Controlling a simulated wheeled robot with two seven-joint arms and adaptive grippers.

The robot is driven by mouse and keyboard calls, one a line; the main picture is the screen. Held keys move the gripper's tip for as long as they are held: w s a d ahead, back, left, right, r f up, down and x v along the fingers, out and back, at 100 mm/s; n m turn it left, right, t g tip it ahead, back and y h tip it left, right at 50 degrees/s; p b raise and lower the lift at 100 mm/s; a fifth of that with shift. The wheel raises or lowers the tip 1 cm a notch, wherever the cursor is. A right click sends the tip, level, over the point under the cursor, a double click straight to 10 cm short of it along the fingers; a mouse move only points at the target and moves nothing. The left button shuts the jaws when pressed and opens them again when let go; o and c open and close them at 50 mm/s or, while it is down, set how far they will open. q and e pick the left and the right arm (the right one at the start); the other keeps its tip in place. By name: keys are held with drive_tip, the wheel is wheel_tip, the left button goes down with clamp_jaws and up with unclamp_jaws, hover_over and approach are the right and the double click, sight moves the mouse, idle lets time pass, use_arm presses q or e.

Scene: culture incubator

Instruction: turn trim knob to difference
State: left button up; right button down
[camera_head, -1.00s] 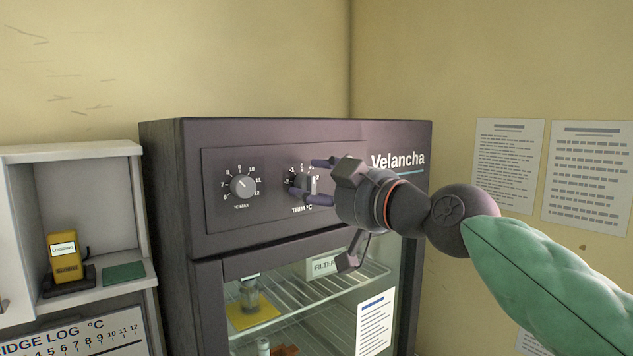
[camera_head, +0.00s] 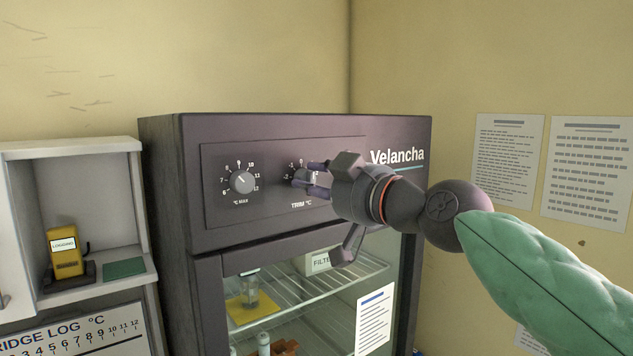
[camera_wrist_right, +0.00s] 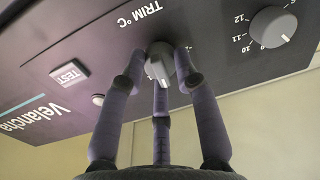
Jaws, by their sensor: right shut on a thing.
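The trim knob (camera_wrist_right: 159,64) is a small grey dial marked TRIM °C on the dark control panel (camera_head: 220,212) of the incubator. My right gripper (camera_head: 312,180) reaches in from the right, and its fingers are shut around the knob. In the right wrist view the gripper's fingers (camera_wrist_right: 160,75) stand around the knob from several sides. In the head view the fingers hide most of the knob and part of its scale, so its setting cannot be read there. My left gripper is not in view.
A TEST button (camera_wrist_right: 69,74) is on the same panel. Below is the glass door with shelves behind it. A yellow logger (camera_head: 64,254) stands in the shelf unit at left.

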drive_tip(key=m, duration=0.3)
drive_tip(key=shift+d+r+m, duration=0.1)
drive_tip(key=shift+r+m, duration=0.05)
drive_tip(key=shift+m, duration=0.15)
drive_tip(key=shift+m+p, duration=0.4)
drive_tip(key=shift+m, duration=1.5)
drive_tip(key=shift+r+t, duration=0.1)
drive_tip(key=shift+t, duration=0.2)
drive_tip(key=c, duration=1.1)
unclamp_jaws()
drive_tip(key=shift+o, duration=0.9)
drive_tip(key=shift+f, duration=0.2)
drive_tip(key=shift+s, duration=0.1)
drive_tip(key=v, duration=1.1)
drive_tip(key=shift+s+d, duration=0.25)
drive_tip(key=shift+d, duration=0.05)
